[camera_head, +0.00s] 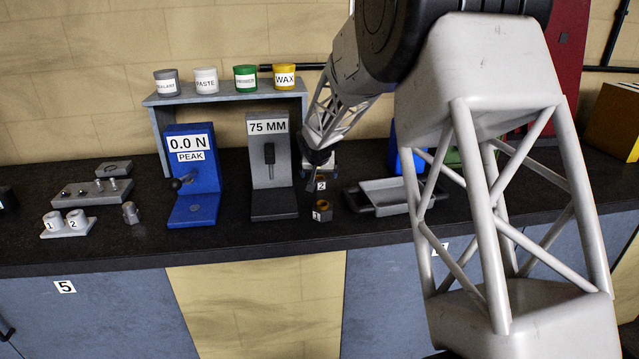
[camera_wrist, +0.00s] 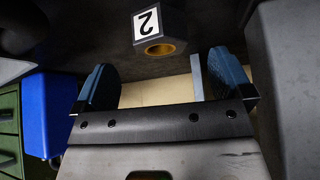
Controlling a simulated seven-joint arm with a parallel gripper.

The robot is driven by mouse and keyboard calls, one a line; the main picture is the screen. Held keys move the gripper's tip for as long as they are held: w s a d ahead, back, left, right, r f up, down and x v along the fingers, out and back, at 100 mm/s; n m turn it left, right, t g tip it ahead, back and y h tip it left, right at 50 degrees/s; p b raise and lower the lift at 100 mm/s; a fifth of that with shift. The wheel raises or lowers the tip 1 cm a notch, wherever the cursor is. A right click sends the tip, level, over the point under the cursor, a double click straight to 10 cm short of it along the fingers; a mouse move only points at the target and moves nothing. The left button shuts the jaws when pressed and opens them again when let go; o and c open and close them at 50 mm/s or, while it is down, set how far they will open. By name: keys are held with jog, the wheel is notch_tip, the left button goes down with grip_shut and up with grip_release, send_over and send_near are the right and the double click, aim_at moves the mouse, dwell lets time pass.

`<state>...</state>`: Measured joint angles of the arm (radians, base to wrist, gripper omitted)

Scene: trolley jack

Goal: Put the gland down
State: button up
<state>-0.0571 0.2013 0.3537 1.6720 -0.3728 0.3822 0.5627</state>
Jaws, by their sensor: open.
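A dark grey block marked 2 (camera_head: 320,184), which looks like a gland, is on the dark bench just below my gripper (camera_head: 319,168). In the wrist view this block (camera_wrist: 166,22) shows an ochre round opening and lies beyond my fingertips, with no finger seen touching it. My open gripper (camera_wrist: 160,80) shows two blue fingers spread apart, with nothing held between them. A similar block marked 1 (camera_head: 322,215) stands in front, near the bench edge, with a brownish opening on top. Which block is the task's gland I cannot tell.
A grey stand marked 75 MM (camera_head: 268,180) and a blue 0.0 N tester (camera_head: 194,175) stand left of my gripper. A shallow grey tray (camera_head: 392,208) is close on the right. A shelf (camera_head: 225,97) with several pots is behind. Cups marked 1 and 2 (camera_head: 66,222) are far left.

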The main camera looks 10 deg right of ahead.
aim_at(319, 178)
jog(key=shift+f, duration=0.1)
dwell(0.3)
jog(key=shift+x, duration=2.55)
jog(key=shift+w+d, duration=0.1)
jog(key=c, duration=1.5)
jog(key=shift+o, duration=0.2)
jog(key=shift+r, duration=0.25)
notch_tip(319, 178, up, 10)
jog(key=shift+f, duration=0.1)
